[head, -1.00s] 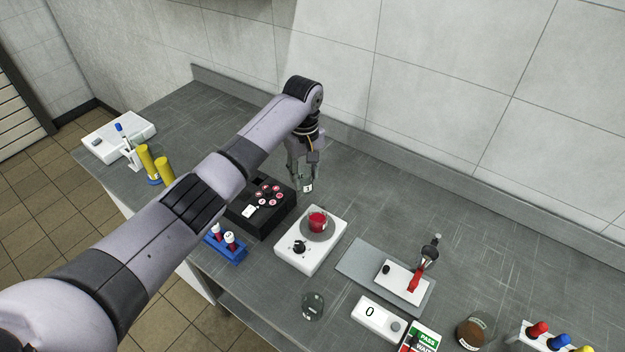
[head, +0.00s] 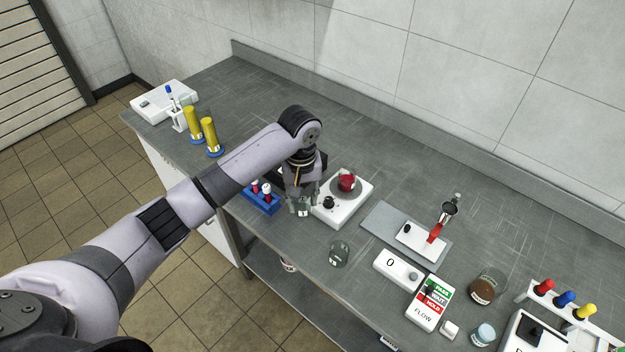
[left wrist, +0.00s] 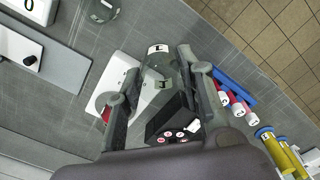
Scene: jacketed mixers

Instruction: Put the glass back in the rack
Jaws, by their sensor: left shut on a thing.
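My left gripper (head: 303,205) is shut on a clear glass with a small white label (left wrist: 158,49), held over the bench between the blue rack and the white mixer. In the left wrist view the glass lies between the two fingers, and its outline is faint. The blue rack (head: 258,203) is just left of the gripper in the head view, partly behind it, and holds vials with white tops and red contents. The rack also shows in the left wrist view (left wrist: 233,85), apart from the held glass. My right gripper is not in view.
The white mixer (head: 329,217) carries a vessel of red liquid (head: 346,181). Another clear glass (head: 339,254) stands near the front edge. Yellow cylinders (head: 193,124) stand at left.

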